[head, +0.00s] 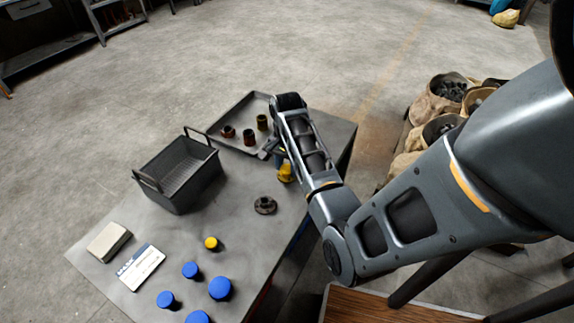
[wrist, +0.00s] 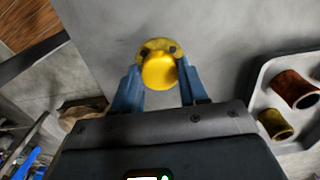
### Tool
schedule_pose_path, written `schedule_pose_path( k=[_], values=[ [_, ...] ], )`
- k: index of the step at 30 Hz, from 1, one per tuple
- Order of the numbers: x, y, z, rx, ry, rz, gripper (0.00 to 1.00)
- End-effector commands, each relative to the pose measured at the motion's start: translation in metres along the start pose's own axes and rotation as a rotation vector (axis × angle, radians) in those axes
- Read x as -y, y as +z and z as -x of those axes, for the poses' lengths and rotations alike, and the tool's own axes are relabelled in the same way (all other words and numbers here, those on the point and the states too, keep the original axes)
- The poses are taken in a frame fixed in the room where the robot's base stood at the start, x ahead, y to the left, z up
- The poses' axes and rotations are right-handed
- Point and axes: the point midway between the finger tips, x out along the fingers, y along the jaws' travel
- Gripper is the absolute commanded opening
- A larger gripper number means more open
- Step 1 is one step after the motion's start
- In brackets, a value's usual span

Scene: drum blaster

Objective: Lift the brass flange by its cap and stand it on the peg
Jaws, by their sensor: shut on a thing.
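The brass flange (wrist: 158,45) is yellow, with dark bolt holes in its rim and a rounded yellow cap (wrist: 159,72) facing the wrist camera. My gripper (wrist: 161,82) has its blue fingers on either side of the cap and is shut on it. In the head view the flange (head: 286,173) shows as a yellow patch below my gripper (head: 280,156), partly hidden by the wrist. I cannot tell whether it touches the table. A dark round flanged piece (head: 265,205) stands on the table nearby; I cannot tell whether it is the peg.
A grey tray (head: 222,118) holding several brown and brass cylinders lies behind. A dark handled bin (head: 160,180) stands left. A small yellow-topped piece (head: 211,243), several blue-topped pieces (head: 220,288), a label card (head: 140,267) and a pale block (head: 108,241) occupy the front. The table's middle has free room.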

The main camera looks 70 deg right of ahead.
Motion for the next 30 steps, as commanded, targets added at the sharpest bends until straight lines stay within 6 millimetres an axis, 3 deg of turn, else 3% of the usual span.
schedule_pose_path(
  k=[30],
  values=[
    [0.001,0.0,0.055,-0.002,-0.002,0.0,0.08]
  ],
)
